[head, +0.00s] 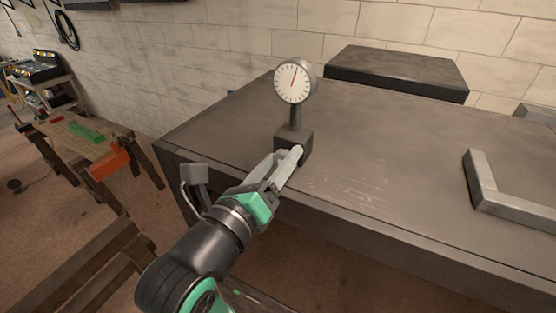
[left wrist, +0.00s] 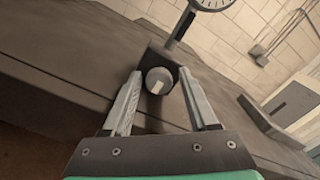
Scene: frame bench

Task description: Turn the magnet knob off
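The magnet knob (left wrist: 158,81) is a round grey knob with a pale mark on its face, on the front of a dark base block (head: 307,138). The block also shows in the left wrist view (left wrist: 153,58). A round white dial gauge (head: 293,83) with a red pointer stands on a post above it. My left gripper (left wrist: 160,76) is open, with one finger on each side of the knob. A gap shows between the knob and each finger. In the head view my left gripper (head: 289,156) hides the knob. My right gripper is not in view.
The block stands near the front edge of a dark metal bench (head: 390,150). A grey metal L-shaped bar (head: 484,180) lies at the right. A dark box-shaped slab (head: 398,72) is at the back. The bench surface between them is clear.

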